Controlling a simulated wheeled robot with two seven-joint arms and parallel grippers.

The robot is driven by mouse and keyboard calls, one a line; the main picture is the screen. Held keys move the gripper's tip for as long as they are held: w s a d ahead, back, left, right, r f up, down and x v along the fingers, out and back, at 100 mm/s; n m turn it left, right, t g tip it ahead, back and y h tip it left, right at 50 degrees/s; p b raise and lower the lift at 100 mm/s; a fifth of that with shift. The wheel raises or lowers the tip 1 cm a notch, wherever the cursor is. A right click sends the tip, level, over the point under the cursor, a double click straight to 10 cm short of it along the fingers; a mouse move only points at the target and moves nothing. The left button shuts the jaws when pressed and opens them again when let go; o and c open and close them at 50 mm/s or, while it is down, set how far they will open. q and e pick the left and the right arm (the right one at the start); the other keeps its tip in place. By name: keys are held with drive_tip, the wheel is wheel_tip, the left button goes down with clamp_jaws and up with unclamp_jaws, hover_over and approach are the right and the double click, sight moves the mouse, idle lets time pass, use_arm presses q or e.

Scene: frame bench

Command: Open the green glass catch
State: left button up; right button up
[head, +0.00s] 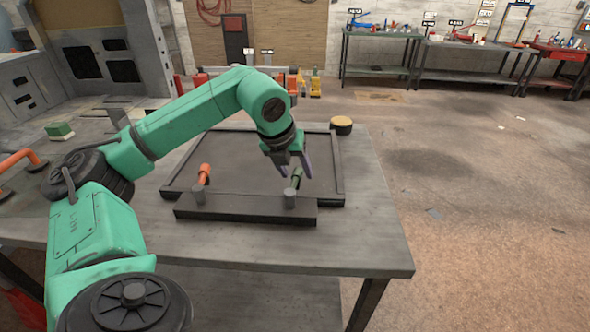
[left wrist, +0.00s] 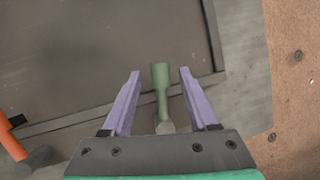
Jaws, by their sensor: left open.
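The green catch (head: 296,179) is a small lever on a grey pivot (head: 290,199), at the right part of a dark bar along the front of a dark framed panel (head: 245,165). In the left wrist view the green catch (left wrist: 160,84) stands between my two purple fingers, with a gap on each side. My left gripper (head: 294,171) is open around it; the wrist view also shows my left gripper (left wrist: 158,85) empty. An orange catch (head: 204,173) stands on the same bar to the left; it also shows in the wrist view (left wrist: 10,137). My right gripper is not in view.
The panel and bar (head: 240,208) lie on a grey table (head: 370,235). A round yellow-topped pot (head: 341,124) stands at the table's far right corner. The right side of the table top is clear. A small green block (head: 59,131) is at the far left.

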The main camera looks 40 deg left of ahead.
use_arm(q)
clamp_jaws()
idle(1.4)
